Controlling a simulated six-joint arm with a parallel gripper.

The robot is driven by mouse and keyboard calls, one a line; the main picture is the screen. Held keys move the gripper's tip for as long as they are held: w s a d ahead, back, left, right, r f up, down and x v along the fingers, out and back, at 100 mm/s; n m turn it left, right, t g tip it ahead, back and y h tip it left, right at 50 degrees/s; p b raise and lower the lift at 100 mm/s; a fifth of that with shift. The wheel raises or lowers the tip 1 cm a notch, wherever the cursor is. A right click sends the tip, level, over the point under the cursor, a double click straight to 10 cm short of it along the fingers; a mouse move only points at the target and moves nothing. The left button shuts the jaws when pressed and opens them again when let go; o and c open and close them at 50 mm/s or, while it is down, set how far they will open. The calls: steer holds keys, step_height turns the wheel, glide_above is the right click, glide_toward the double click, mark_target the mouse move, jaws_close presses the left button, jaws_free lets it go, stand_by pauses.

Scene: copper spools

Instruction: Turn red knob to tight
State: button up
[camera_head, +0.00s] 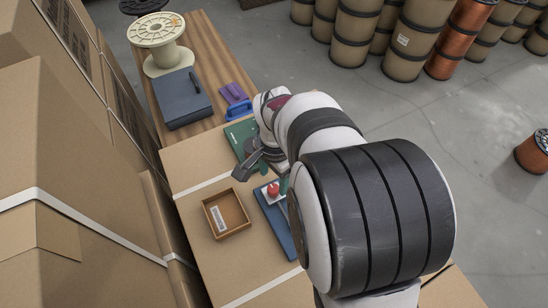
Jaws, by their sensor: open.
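The red knob (273,190) sits on a pale plate on a blue base (276,222), on top of a cardboard box. My arm covers the right part of the base. My gripper (243,174) is open and appears empty, above and to the left of the knob in the picture and apart from it. The knob's markings and its pointing direction are too small to read.
A green board (232,135) lies behind my gripper. A dark blue case (183,97), a blue-handled tool (239,109) and a cream spool (167,62) are farther back. Large boxes (60,170) wall the left side.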

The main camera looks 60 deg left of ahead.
mark_target(275, 190)
step_height(275, 190, up, 11)
steer(key=shift+d, duration=0.15)
